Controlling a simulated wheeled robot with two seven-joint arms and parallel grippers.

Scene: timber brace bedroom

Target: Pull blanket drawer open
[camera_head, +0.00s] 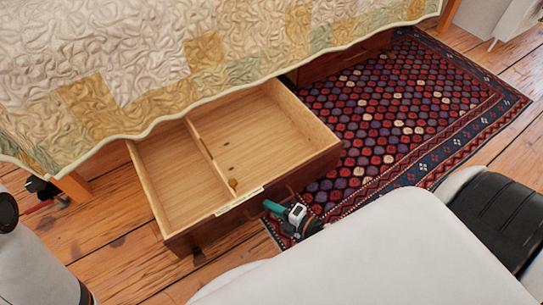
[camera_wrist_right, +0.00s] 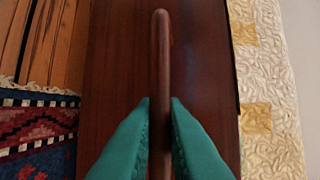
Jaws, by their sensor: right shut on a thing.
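The blanket drawer (camera_head: 322,160) stands pulled out from under the bed, with a dark reddish front and pale wood inside. A divider (camera_head: 212,160) splits it in two, and its inside looks bare. A pale label strip (camera_head: 240,199) lies on its front rim. My right gripper (camera_head: 272,208) is at the drawer front, below the rim. In the right wrist view its teal fingers (camera_wrist_right: 160,135) are shut on the dark bar handle (camera_wrist_right: 160,55), one on each side. The drawer front (camera_wrist_right: 115,60) lies behind it.
A quilt (camera_head: 130,60) hangs over the bed edge above the drawer's back. A patterned rug (camera_head: 390,110) lies right of the drawer on the plank floor (camera_head: 110,215). A small dark and red thing (camera_head: 45,192) is by the bed leg at left; I cannot tell what it is.

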